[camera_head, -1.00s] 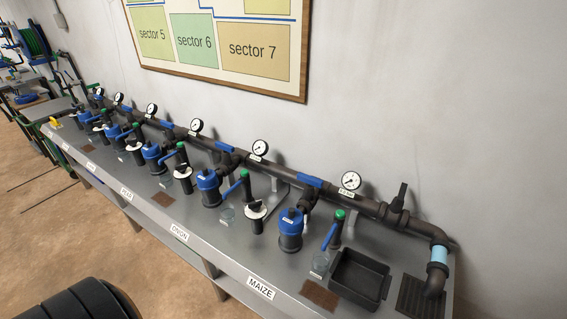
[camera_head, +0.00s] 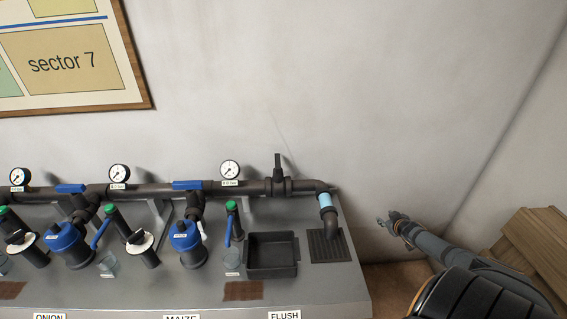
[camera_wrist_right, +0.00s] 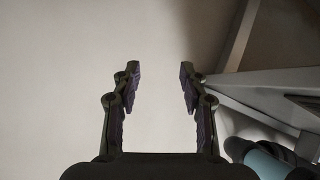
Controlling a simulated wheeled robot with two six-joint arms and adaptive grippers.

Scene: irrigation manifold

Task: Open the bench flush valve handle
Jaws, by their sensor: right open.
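The flush valve handle (camera_head: 278,166) is a black lever that stands upright on the dark manifold pipe, near the pipe's right end. The pipe then bends down through a light blue section (camera_head: 325,201) into a drain grate (camera_head: 340,247). A FLUSH label (camera_head: 284,315) is on the bench front. My right gripper (camera_head: 383,222) is open and empty, to the right of the bench and apart from the handle. Its open fingers (camera_wrist_right: 159,72) show against the pale wall in the right wrist view, where the handle does not show. My left gripper is out of view.
A black tray (camera_head: 272,255) sits on the bench (camera_head: 330,285), left of the grate. Blue filters (camera_head: 187,240), gauges (camera_head: 230,170) and smaller valves stand further left. A wooden object (camera_head: 535,245) is at the far right.

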